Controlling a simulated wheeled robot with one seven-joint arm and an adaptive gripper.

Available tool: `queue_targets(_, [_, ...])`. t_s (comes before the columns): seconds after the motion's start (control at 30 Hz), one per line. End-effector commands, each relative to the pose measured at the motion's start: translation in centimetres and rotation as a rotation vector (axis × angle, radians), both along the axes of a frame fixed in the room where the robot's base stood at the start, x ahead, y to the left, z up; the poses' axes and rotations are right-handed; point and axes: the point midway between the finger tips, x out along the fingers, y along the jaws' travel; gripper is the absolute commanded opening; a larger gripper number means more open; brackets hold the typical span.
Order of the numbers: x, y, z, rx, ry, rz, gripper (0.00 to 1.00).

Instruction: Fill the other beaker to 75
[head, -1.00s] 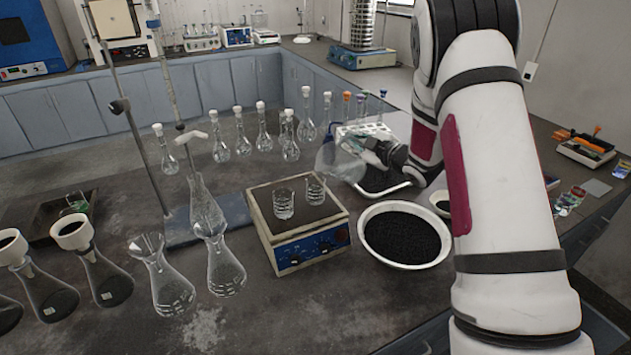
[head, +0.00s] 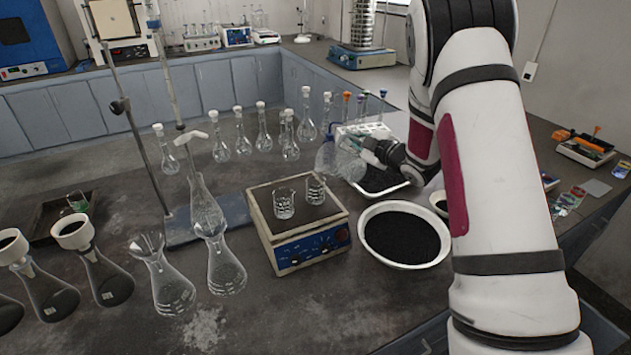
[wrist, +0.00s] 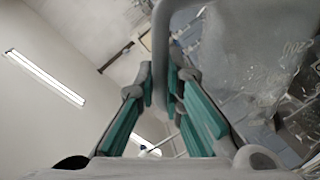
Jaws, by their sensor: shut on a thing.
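Two small clear beakers stand upright on the hotplate (head: 297,236) in the head view. The left beaker (head: 284,205) is nearer the front and the right beaker (head: 316,188) is further back. Their fill levels are too small to read. My gripper (head: 372,153) is behind and right of the hotplate, shut on the handle of a clear plastic jug (head: 337,158). In the wrist view the jug's handle (wrist: 161,45) passes between the fingers, and its clear wall (wrist: 240,50) with a graduation mark fills the right side. I cannot tell how much liquid is in it.
A white bowl of black granules (head: 405,234) stands right of the hotplate. A white tray (head: 400,186) lies under my gripper, with a tube rack (head: 365,130) behind. Several stoppered flasks stand behind the hotplate; clear flasks (head: 226,268) stand in front left, near a stand rod (head: 145,150).

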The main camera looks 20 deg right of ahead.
Motion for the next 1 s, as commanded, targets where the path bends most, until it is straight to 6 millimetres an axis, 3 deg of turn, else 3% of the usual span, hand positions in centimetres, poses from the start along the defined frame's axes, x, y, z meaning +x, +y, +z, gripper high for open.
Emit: queue_targets(1.0, [-0.04, 0.42, 0.56, -0.051, -0.011, 0.000, 0.00])
